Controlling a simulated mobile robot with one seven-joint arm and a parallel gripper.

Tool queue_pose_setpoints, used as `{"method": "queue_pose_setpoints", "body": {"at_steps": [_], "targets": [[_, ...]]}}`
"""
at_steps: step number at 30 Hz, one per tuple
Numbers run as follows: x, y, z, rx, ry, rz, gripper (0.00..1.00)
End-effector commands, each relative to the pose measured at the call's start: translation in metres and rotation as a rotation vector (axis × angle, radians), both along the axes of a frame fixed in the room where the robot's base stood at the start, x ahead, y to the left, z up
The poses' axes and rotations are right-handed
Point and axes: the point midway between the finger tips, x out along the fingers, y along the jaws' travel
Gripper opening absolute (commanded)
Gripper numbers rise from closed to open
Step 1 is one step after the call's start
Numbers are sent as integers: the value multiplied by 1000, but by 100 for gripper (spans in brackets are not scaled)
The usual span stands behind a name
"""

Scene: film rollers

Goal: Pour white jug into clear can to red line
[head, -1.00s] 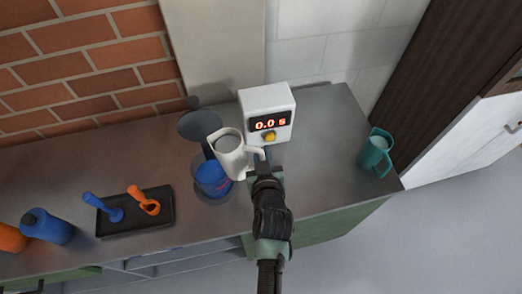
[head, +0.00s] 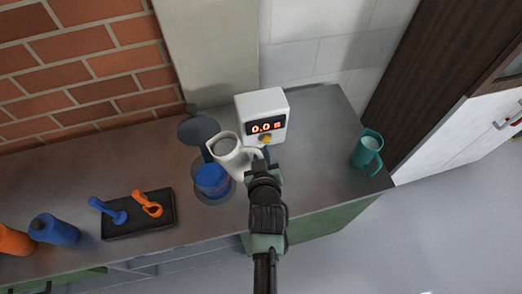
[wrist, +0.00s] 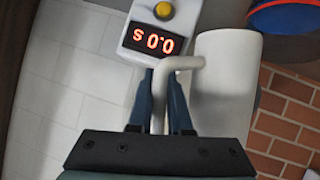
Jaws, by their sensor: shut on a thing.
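The white jug (head: 228,150) hangs in the air by its handle, close to the upper right of the clear can (head: 212,182) in the head view. It looks nearly upright, and no stream shows. The can holds blue liquid; a small reddish mark, perhaps the red line, shows at its right side. My gripper (head: 264,165) is shut on the jug's handle. In the wrist view, my gripper's fingers (wrist: 165,95) flank the handle, and the jug's body (wrist: 225,80) is to their right. The can (wrist: 290,18), blue with a red band, is cut off at the upper right.
A white timer (head: 263,115) reading 0.0 s stands just behind my gripper. A teal jug (head: 366,150) stands at the counter's right. A dark tray (head: 140,222) with blue and orange tools and blue and orange bottles are on the left. A grey disc (head: 205,128) is behind the can.

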Motion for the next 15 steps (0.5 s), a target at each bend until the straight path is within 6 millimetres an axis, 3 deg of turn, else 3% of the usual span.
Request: {"method": "queue_pose_setpoints", "body": {"at_steps": [15], "targets": [[0,-4,23,-114,18,-1,0]]}}
